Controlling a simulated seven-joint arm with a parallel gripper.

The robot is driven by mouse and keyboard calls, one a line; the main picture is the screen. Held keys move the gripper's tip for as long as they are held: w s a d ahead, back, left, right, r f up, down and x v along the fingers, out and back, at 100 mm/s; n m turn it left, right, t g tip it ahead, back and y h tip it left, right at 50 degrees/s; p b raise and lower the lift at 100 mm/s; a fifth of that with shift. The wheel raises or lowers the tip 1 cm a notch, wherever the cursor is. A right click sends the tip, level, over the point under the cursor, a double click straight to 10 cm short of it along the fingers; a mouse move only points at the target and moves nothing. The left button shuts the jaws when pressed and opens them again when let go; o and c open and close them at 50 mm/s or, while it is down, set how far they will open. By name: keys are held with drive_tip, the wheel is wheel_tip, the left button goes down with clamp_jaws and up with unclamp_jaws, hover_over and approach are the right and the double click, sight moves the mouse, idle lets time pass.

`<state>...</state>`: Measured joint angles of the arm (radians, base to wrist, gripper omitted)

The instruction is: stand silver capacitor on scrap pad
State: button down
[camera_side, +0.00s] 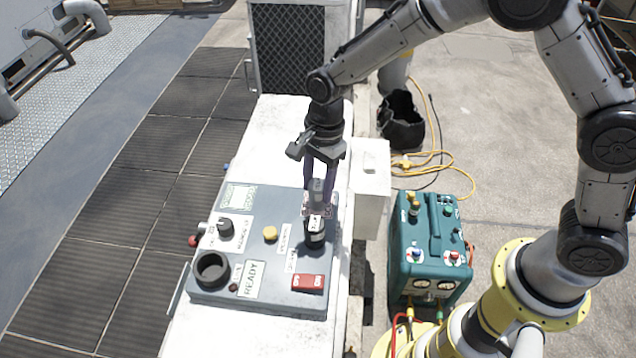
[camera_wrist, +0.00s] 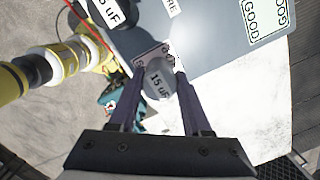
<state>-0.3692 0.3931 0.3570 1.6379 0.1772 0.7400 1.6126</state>
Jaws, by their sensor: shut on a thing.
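My gripper (camera_side: 319,186) is shut on the silver capacitor (camera_side: 318,190), one finger on each side of it. In the wrist view the capacitor's round grey top (camera_wrist: 159,80) reads "15 uF" between the two fingers. The capacitor looks upright. A small pale pad with a pinkish edge (camera_wrist: 150,56), apparently the scrap pad, shows around and beneath it, on the grey panel's far right part. The capacitor hides part of the pad. I cannot tell whether its base touches the pad.
A dark capacitor (camera_side: 315,236) stands on the panel just in front of the pad, close to my gripper. The grey panel (camera_side: 200,297) also carries a black round socket (camera_side: 212,268), a knob (camera_side: 225,228), a yellow button (camera_side: 270,233) and a red switch (camera_side: 308,283).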

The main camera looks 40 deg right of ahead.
sight(323, 180)
drive_tip(key=shift+f, duration=0.1)
drive_tip(key=shift+c, duration=1.8)
unclamp_jaws()
wheel_tip(323, 180, up, 12)
drive_tip(key=d, duration=0.1)
drive_tip(key=shift+d, duration=0.25)
drive_tip(key=s+d+r+n+t, duration=0.3)
drive_tip(key=s+d+r+n, duration=0.5)
drive_tip(key=s+d+r, duration=0.25)
drive_tip(key=s+d+f+n+t, duration=0.1)
drive_tip(key=s+d+n, duration=0.2)
drive_tip(key=s, duration=0.3)
drive_tip(key=s+d+f+n+t+h, duration=0.1)
drive_tip(key=s+d+n, duration=0.2)
drive_tip(key=s, duration=0.4)
drive_tip(key=shift+s+d+f+n+t, duration=0.2)
drive_tip(key=shift+f+n+t, duration=0.2)
drive_tip(key=shift+n, duration=0.5)
